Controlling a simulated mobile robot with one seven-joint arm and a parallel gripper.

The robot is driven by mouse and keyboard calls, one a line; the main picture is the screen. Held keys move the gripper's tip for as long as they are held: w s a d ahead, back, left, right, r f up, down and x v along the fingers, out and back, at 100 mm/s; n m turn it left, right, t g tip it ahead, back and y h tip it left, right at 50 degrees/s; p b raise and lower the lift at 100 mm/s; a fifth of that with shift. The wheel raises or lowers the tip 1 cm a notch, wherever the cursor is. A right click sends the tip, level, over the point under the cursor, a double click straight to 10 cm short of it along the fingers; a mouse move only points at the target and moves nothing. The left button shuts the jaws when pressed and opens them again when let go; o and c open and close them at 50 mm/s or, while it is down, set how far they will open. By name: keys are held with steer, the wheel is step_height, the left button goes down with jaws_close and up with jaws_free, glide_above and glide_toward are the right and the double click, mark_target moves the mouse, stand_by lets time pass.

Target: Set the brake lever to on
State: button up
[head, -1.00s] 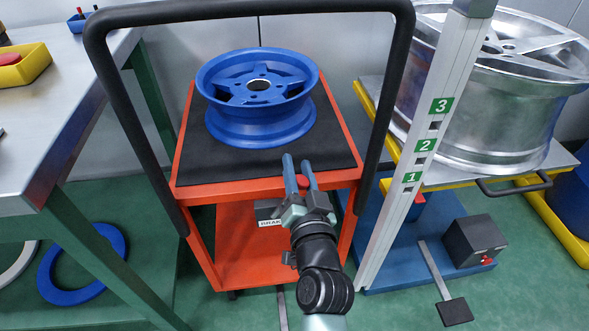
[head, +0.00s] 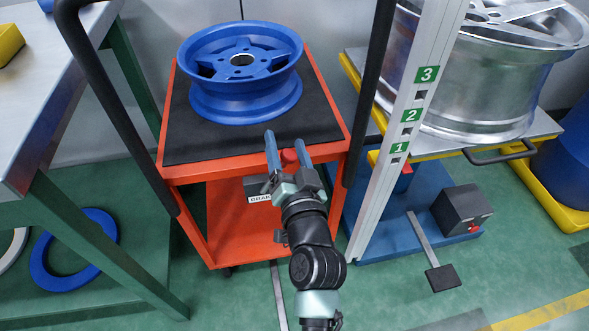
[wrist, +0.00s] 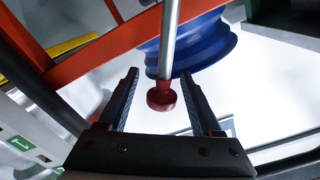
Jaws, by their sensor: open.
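The brake lever is a metal rod (wrist: 169,42) with a red knob (wrist: 161,97) at its end. In the wrist view the knob and rod lie between the two open fingers of my gripper (wrist: 160,73), with visible gaps on both sides. In the head view the red knob (head: 289,156) shows between the fingers of my gripper (head: 285,138), at the front edge of the orange cart (head: 200,171). A grey box with a partly covered "BRAKE" label (head: 259,198) sits below that edge, behind my gripper. The lever's base is hidden, and its on mark is not visible.
A blue wheel (head: 243,85) rests on the cart's black mat (head: 190,140). A black handle frame (head: 110,95) rises around the cart. A numbered white post (head: 405,130) and a silver wheel (head: 470,85) stand right. A metal bench (head: 50,110) stands left.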

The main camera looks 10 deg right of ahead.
steer(key=s, duration=1.2)
steer(key=shift+p, duration=0.35)
steer(key=w+a+r+n+t+y+p, duration=0.1)
steer(key=a+r+n+t, duration=0.1)
steer(key=r, duration=0.9)
steer(key=w+a+r+n+t+p, duration=0.1)
steer(key=w+a+r+n+t, duration=0.1)
steer(key=r, duration=0.9)
steer(key=w+a+r+n+t+y+p, duration=0.1)
steer(key=a+r+n, duration=0.15)
steer(key=r, duration=0.85)
steer(key=s+r+t+h+p, duration=0.15)
steer(key=s+r, duration=0.25)
steer(key=r, duration=0.6)
steer(key=s+r+t+h+p, duration=0.1)
steer(key=s+r+t, duration=0.3)
steer(key=r, duration=0.5)
step_height(320, 180, up, 37)
steer(key=g+p, duration=0.1)
steer(key=p, duration=3.6)
steer(key=shift+a, duration=0.45)
steer(key=shift+y, duration=0.25)
steer(key=shift+c, duration=1.1)
steer(key=shift+s+f, duration=0.1)
steer(key=shift+s, duration=0.05)
steer(key=shift+c, duration=0.2)
